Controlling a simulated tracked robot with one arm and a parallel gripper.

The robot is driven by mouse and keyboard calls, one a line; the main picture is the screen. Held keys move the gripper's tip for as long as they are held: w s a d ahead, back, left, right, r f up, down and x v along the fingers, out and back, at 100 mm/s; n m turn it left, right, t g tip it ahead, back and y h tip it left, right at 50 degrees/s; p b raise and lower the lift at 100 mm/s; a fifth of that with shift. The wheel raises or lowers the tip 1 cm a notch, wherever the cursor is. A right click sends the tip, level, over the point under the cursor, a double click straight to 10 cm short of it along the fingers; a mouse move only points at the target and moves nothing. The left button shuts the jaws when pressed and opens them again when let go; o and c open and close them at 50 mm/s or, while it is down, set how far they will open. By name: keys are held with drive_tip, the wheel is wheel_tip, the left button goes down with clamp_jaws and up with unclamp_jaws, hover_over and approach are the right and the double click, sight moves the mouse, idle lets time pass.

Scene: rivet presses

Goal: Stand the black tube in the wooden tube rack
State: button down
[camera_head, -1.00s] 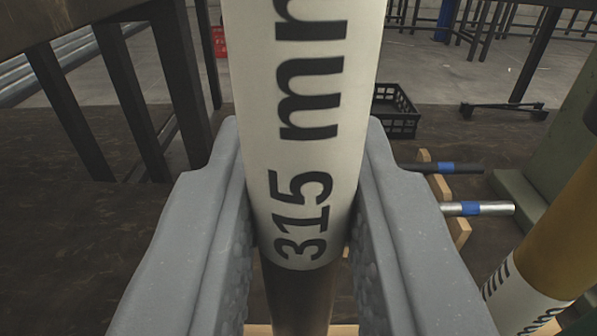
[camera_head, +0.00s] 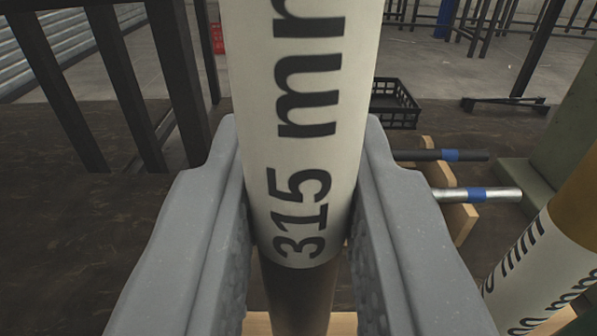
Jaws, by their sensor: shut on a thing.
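My gripper (camera_head: 303,215) is shut on a tube that stands roughly upright between its two grey fingers. The tube (camera_head: 300,292) is dark at its lower end and carries a white label (camera_head: 300,130) reading "315 mm". Its top is cut off by the frame, and its bottom end is out of view. Pale wood (camera_head: 257,323) shows at the bottom edge beside the tube. I cannot tell whether the tube is in the rack or touches it.
At right, a black rod (camera_head: 420,155) and a silver rod (camera_head: 450,195) with blue bands lie on a wooden holder (camera_head: 463,222). A brown tube with a white label (camera_head: 540,262) stands at lower right. A black crate (camera_head: 395,103) and dark frame legs (camera_head: 120,90) are behind.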

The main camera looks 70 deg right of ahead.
sight(300, 333)
drive_tip(key=shift+f+b, duration=0.4)
drive_tip(key=shift+f, duration=1.9)
drive_tip(key=c, duration=1.2)
unclamp_jaws()
drive_tip(key=p+v, duration=0.2)
drive_tip(key=v, duration=1.1)
drive_tip(key=shift+s+a, duration=0.15)
drive_tip(key=shift+a, duration=0.2)
